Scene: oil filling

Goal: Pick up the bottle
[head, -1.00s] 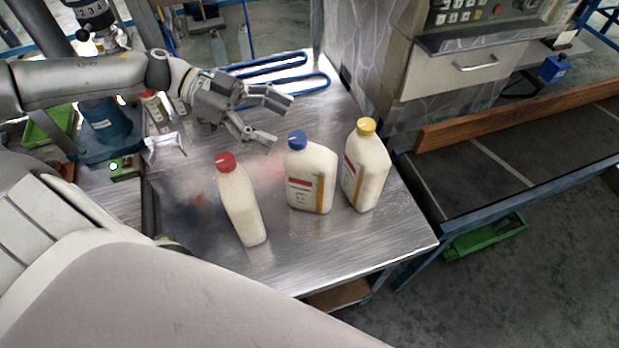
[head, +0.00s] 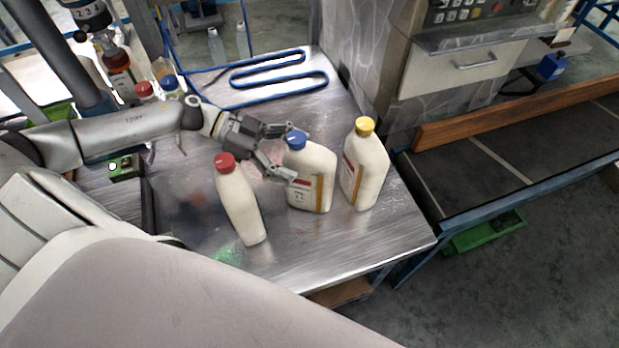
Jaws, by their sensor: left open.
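Three cream bottles stand upright on the metal table: a red-capped bottle (head: 239,207) at the left, a blue-capped bottle (head: 318,172) in the middle and a yellow-capped bottle (head: 366,172) at the right. My left gripper (head: 286,153) is open, its fingers pointing right at the blue-capped bottle. One finger is by the blue cap and the other overlaps the bottle's left side below it. I cannot tell whether they touch it. The gripper hides part of that bottle's upper left side. My right gripper is not in view.
The metal table (head: 300,250) has free room in front of the bottles. A blue looped tube (head: 280,82) lies at its back. Smaller bottles with red (head: 144,89) and blue caps stand behind my left arm. A stone-patterned machine (head: 400,60) stands at the back right.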

